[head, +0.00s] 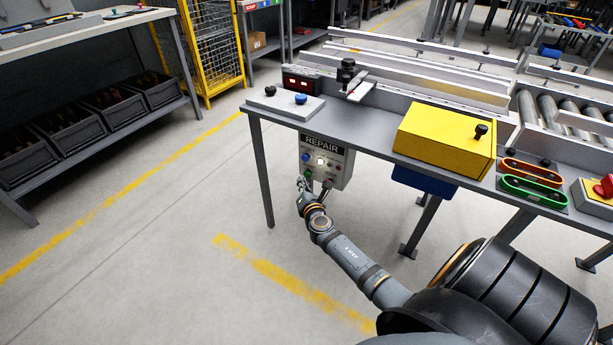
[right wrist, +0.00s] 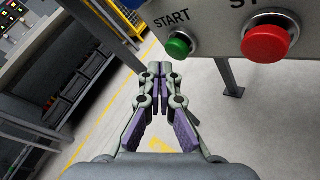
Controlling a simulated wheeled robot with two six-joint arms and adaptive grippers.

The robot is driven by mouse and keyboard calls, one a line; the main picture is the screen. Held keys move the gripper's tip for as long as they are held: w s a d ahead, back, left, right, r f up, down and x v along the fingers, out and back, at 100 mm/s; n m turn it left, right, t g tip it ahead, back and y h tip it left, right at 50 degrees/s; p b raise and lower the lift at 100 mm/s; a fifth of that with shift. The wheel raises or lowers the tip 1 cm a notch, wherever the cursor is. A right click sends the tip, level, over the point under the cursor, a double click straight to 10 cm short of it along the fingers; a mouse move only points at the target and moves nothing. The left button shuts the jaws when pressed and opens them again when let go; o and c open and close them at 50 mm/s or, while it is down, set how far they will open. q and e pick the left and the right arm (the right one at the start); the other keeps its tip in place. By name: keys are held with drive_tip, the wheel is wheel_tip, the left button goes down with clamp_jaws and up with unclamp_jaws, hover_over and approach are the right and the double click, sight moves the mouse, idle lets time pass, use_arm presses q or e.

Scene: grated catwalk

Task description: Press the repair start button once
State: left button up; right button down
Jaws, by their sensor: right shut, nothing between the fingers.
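A grey control box labelled REPAIR (head: 326,160) hangs at the front left of the bench. The green button marked START (right wrist: 180,46) shows in the right wrist view, beside a red button (right wrist: 268,40) whose label is partly cut off. In the head view the green button (head: 309,174) is small, just above my gripper. My right gripper (head: 302,184) is shut and empty at the box's lower left. In the right wrist view its closed fingertips (right wrist: 155,72) lie to the left of and below the green button, seemingly apart from it. My left gripper is not in view.
The bench (head: 383,160) carries a yellow box (head: 440,138), a small panel with knobs (head: 285,106), green and orange handles (head: 533,190) and a red emergency button (head: 603,186). Bench legs stand below. The floor to the left of the box is clear.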

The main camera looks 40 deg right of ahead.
drive_tip(key=shift+w+d, duration=0.1)
drive_tip(key=shift+d, duration=0.05)
drive_tip(key=shift+w+d, duration=0.1)
drive_tip(key=shift+d, duration=0.1)
idle(0.3)
drive_tip(key=shift+w+d, duration=0.3)
drive_tip(key=shift+d, duration=0.45)
idle(0.9)
drive_tip(key=shift+a, duration=0.1)
drive_tip(key=shift+s+a, duration=0.25)
drive_tip(key=shift+a, duration=0.25)
drive_tip(key=shift+s+a, duration=0.25)
drive_tip(key=shift+a, duration=0.25)
drive_tip(key=shift+a, duration=0.1)
drive_tip(key=shift+s+a, duration=0.3)
drive_tip(key=shift+a, duration=0.45)
drive_tip(key=shift+s+a, duration=0.35)
drive_tip(key=shift+a, duration=0.4)
drive_tip(key=shift+s+a, duration=0.3)
drive_tip(key=shift+a, duration=0.45)
drive_tip(key=shift+s, duration=0.1)
